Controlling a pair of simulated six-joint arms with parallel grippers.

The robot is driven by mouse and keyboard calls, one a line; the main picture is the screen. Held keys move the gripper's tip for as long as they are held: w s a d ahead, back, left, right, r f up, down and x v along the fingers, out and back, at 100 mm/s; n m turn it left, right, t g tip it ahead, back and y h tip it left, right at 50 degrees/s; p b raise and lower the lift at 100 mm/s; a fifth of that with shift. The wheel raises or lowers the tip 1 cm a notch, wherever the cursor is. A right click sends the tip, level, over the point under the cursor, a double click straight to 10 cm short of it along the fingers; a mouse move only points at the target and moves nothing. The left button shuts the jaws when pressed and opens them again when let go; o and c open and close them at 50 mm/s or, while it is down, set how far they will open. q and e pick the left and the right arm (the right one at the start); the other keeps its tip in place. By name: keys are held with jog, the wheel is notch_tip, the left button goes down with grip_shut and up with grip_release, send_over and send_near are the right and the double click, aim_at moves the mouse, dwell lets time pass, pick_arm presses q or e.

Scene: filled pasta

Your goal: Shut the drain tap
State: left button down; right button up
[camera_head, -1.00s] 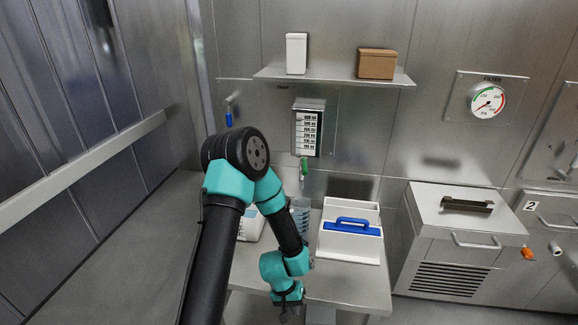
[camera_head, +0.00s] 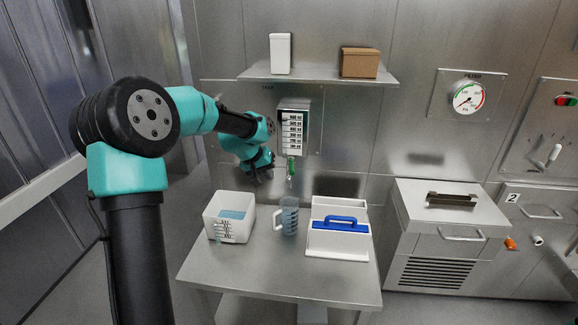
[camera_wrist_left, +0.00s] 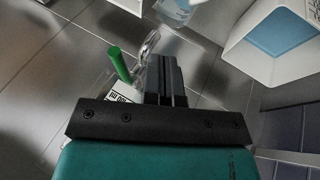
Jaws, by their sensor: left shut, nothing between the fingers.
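The drain tap has a green handle (camera_head: 292,165) that hangs just under the marked gauge box (camera_head: 295,130) on the back wall. In the left wrist view the green handle (camera_wrist_left: 120,65) lies beside a curved clear or shiny spout (camera_wrist_left: 148,45). My left gripper (camera_head: 262,177) is shut and empty, just left of the tap in the head view. Its closed fingers also show in the left wrist view (camera_wrist_left: 166,80), close to the spout; I cannot tell whether they touch it. My right gripper is not in view.
Below the tap, a measuring jug (camera_head: 288,217) with blue contents stands on the steel table (camera_head: 290,276). A white container (camera_head: 228,217) with blue liquid is to its left, a white box with a blue handle (camera_head: 338,240) to its right. A shelf (camera_head: 318,76) is above.

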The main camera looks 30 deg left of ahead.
aim_at(292, 167)
pick_arm(q)
jog(key=a+r+t, duration=0.1)
jog(key=a+r, duration=0.2)
jog(key=r, duration=0.5)
jog(key=shift+a+r+y, duration=0.35)
jog(key=shift+a+y, duration=0.05)
jog(key=w+d+f, duration=0.5)
jog(key=w+f, duration=0.2)
jog(key=f, duration=0.2)
jog(key=shift+w, duration=0.2)
jog(key=shift+d, duration=0.2)
